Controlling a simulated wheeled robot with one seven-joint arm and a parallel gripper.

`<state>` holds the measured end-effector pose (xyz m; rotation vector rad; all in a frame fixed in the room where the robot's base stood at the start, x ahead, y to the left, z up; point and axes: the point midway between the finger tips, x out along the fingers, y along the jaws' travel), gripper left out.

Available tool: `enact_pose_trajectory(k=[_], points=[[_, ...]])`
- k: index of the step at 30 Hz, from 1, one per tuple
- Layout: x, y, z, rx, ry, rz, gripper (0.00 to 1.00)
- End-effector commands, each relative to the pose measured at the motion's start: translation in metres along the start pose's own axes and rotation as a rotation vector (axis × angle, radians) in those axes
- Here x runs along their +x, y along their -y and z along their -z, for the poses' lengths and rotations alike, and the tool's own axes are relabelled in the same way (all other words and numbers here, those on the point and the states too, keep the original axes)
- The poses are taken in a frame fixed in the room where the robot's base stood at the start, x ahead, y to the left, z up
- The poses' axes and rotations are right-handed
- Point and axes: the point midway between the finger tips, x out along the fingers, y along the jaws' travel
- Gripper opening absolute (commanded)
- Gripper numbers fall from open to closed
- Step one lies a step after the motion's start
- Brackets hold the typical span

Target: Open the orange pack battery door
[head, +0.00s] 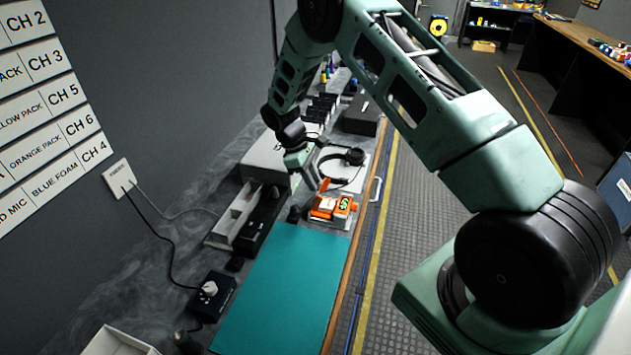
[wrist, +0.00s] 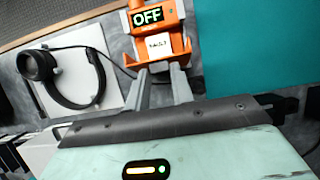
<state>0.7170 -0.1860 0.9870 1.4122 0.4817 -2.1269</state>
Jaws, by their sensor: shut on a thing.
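The orange pack (head: 322,213) lies at the far edge of the teal mat, its lit green display to the right in the head view. In the wrist view the orange pack (wrist: 178,33) shows "OFF" on its display above a white label. My gripper (wrist: 160,70) reaches the pack's near end, its two grey fingers close together at the orange battery door (wrist: 160,60). My gripper (head: 312,184) also shows above the pack in the head view. The fingertips hide part of the door, and I cannot tell how far it stands open.
Black headphones (head: 343,158) lie on a white plate just beyond the pack. A grey tray (head: 233,215) and a black box (head: 213,293) with a cable stand left of the teal mat (head: 280,290). The mat is bare.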

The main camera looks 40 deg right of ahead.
Motion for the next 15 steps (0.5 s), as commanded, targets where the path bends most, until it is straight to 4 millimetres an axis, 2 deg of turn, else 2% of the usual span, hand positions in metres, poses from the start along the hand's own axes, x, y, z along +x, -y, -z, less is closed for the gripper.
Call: enact_pose_trajectory(k=[1, 5, 15], points=[[0.002, 0.001, 0.012, -0.002, -0.013, -0.004, 0.01], [0.000, 0.001, 0.023, -0.003, -0.014, -0.005, 0.01], [-0.004, 0.001, 0.025, -0.003, -0.012, -0.002, 0.00]])
